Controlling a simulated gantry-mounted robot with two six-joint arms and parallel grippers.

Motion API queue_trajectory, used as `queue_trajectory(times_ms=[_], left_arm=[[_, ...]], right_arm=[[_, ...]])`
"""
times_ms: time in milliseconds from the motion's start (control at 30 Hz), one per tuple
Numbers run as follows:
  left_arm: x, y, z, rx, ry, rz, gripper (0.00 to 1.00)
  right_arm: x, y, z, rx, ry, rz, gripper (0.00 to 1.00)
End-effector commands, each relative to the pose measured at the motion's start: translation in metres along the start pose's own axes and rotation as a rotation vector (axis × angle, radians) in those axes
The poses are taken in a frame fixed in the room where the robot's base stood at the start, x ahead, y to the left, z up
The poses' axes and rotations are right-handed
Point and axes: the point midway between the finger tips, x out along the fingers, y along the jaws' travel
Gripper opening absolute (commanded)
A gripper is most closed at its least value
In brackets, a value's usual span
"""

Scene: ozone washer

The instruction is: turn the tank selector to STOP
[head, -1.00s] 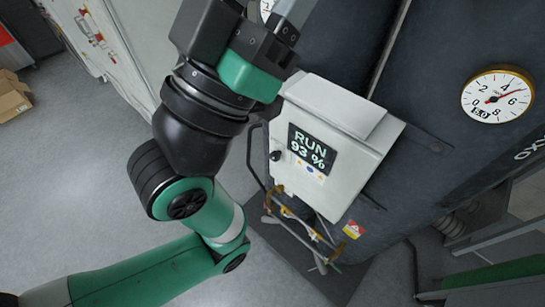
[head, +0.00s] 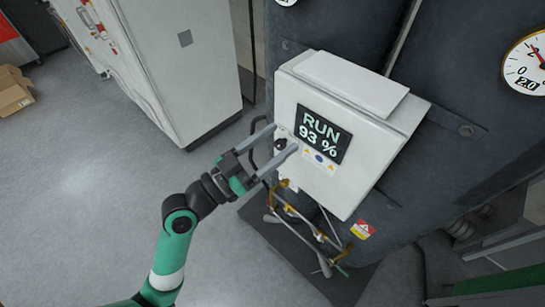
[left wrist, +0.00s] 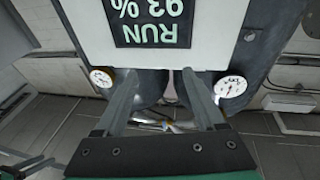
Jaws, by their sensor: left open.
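The tank selector, a small black knob (head: 281,144), sits on the left part of the front face of a white control box (head: 352,86). The box's dark display (head: 321,133) reads RUN 93 %. My left gripper (head: 285,138) is open, with its two long grey fingers reaching to the box's front around the knob's place in the picture. I cannot tell whether they touch it. In the left wrist view, the open fingers (left wrist: 160,72) point toward the box below the upside-down display (left wrist: 151,22); the knob is not visible there. My right gripper is not in view.
Yellowish pipes and valves (head: 300,222) hang below the box. A dark tank (head: 470,110) with a round gauge (head: 527,62) stands behind and right. A white cabinet (head: 175,75) stands left.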

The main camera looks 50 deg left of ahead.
Motion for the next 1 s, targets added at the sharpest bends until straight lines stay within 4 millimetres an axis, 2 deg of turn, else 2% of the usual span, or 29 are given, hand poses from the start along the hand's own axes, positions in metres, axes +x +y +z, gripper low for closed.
queue_trajectory(times_ms=[33, 100, 200, 333, 500, 567, 900, 1000], left_arm=[[-0.027, -0.017, 0.053, -0.048, -0.071, -0.052, 0.71], [-0.053, -0.034, 0.092, -0.086, -0.140, -0.114, 0.71], [-0.077, -0.049, 0.121, -0.110, -0.192, -0.175, 0.71], [-0.082, -0.057, 0.122, -0.110, -0.195, -0.199, 0.71], [-0.072, -0.058, 0.121, -0.111, -0.195, -0.196, 0.71], [-0.063, -0.059, 0.122, -0.110, -0.195, -0.194, 0.71], [0.008, -0.072, 0.137, -0.109, -0.195, -0.194, 0.71], [0.021, -0.075, 0.141, -0.109, -0.194, -0.195, 0.71]], right_arm=[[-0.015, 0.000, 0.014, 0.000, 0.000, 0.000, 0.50], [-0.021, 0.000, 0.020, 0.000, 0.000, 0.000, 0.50], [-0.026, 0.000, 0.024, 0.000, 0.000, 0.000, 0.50], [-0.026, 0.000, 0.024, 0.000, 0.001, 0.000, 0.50], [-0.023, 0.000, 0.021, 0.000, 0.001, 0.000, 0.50], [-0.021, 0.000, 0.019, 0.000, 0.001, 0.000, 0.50], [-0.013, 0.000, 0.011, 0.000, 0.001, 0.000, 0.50], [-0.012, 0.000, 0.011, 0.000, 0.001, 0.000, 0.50]])
